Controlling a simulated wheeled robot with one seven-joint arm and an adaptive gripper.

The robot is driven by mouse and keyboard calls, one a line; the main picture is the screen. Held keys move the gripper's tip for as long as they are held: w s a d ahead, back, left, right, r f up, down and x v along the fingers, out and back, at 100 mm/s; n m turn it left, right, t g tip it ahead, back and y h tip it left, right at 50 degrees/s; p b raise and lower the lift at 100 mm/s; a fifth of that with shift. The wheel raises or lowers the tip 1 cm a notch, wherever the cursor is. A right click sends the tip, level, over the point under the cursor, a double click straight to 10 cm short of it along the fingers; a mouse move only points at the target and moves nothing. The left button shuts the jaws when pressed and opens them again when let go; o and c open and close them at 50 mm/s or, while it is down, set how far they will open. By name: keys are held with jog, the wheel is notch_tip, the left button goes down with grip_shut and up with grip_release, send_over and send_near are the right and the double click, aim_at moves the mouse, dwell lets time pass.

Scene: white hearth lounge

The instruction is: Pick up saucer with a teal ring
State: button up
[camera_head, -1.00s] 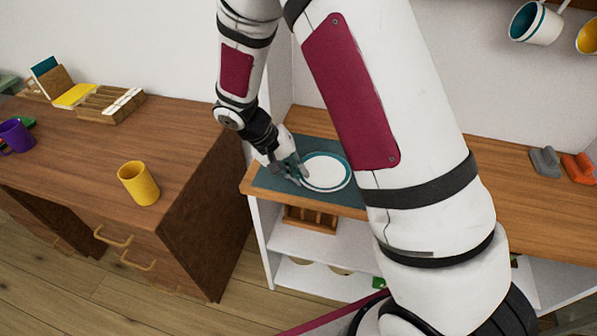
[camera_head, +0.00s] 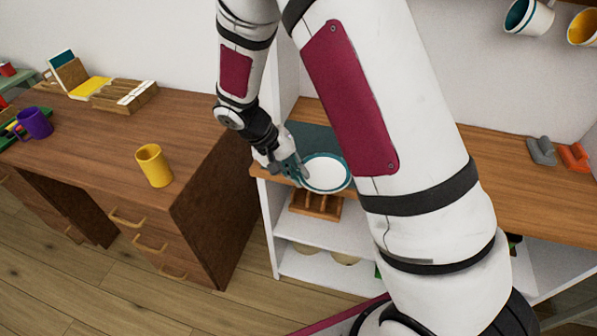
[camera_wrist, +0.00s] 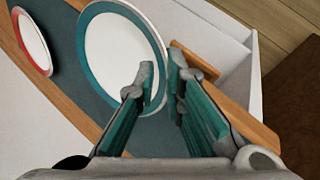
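The saucer with a teal ring (camera_head: 325,174) is white with a teal band. In the head view it shows at the front edge of the shelf top, partly past that edge. My gripper (camera_head: 300,174) is shut on its left rim. In the wrist view my gripper (camera_wrist: 165,82) has one finger over the face of the saucer (camera_wrist: 115,45) and the other outside its rim. The saucer looks roughly level; its height above the mat is hard to tell.
A teal mat (camera_head: 312,137) lies on the wooden shelf top (camera_head: 500,185). A red-ringed saucer (camera_wrist: 32,44) shows in the wrist view. A wooden rack (camera_head: 316,204) stands on the shelf below. The desk at left holds a yellow mug (camera_head: 154,166) and a purple mug (camera_head: 35,123).

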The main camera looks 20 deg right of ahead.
jog(key=o, duration=0.3)
jog(key=v, duration=0.8)
jog(key=shift+c, duration=0.3)
